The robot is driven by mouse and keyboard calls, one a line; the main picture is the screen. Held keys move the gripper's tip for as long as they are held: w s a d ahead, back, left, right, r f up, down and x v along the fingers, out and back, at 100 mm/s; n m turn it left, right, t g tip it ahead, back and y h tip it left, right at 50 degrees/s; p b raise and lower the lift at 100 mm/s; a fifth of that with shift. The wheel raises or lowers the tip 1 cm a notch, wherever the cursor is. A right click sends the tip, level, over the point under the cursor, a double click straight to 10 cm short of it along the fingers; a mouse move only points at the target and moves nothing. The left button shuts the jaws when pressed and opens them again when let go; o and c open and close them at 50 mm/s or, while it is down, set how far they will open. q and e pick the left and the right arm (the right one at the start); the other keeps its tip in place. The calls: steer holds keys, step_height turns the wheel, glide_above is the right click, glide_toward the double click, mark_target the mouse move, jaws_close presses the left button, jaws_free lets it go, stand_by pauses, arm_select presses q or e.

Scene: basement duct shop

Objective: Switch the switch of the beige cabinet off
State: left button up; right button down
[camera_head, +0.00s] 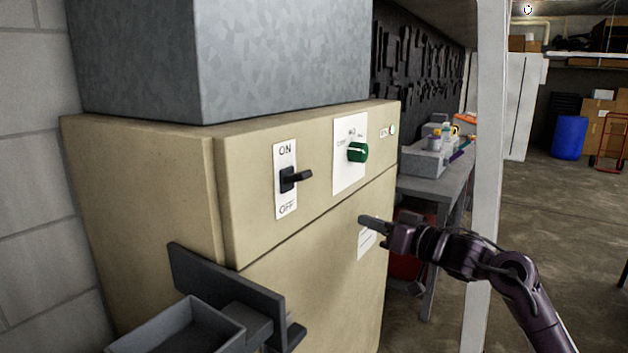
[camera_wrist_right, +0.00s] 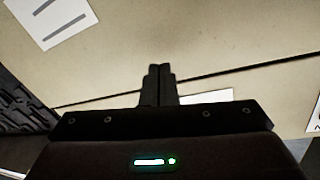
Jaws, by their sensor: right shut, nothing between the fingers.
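The beige cabinet (camera_head: 330,255) fills the middle of the head view. On its upper front is a white plate marked ON at the top and OFF at the bottom, with a black switch (camera_head: 290,179) whose lever sticks out to the right at about mid-plate. I cannot tell for sure which position it is in. My right gripper (camera_head: 366,221) is shut and empty, in front of the cabinet, below and to the right of the switch. In the right wrist view its closed fingers (camera_wrist_right: 158,84) point at the beige panel. My left gripper is not in view.
A green knob (camera_head: 358,152) on a white plate and a small light (camera_head: 392,130) are right of the switch. A grey tray (camera_head: 190,328) with a dark bracket sticks out at the lower left. A grey metal duct (camera_head: 285,60) stands on the cabinet. A white post (camera_head: 490,130) is at right.

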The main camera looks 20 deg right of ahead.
steer(key=s+a+r+n+g+y+p, duration=0.1)
steer(key=s+a+r+n, duration=0.15)
steer(key=s+r, duration=0.4)
steer(key=s+a+r+n+y, duration=0.1)
steer(key=s+a+r+y, duration=0.2)
steer(key=r, duration=0.7)
steer(key=n+g+h+p, duration=0.1)
steer(key=n+p, duration=0.1)
glide_toward(283, 129)
steer(key=p+x, duration=0.5)
steer(key=x, duration=0.1)
steer(key=shift+w+a, duration=0.2)
steer(key=shift+w, duration=0.05)
steer(key=f, duration=0.3)
steer(key=shift+s+d+f+b, duration=0.1)
steer(key=shift+s+d+b, duration=0.2)
steer(key=shift+b, duration=0.1)
steer(key=shift+s+d+f, duration=0.25)
steer(key=shift+s+f, duration=0.05)
steer(key=shift+f, duration=0.2)
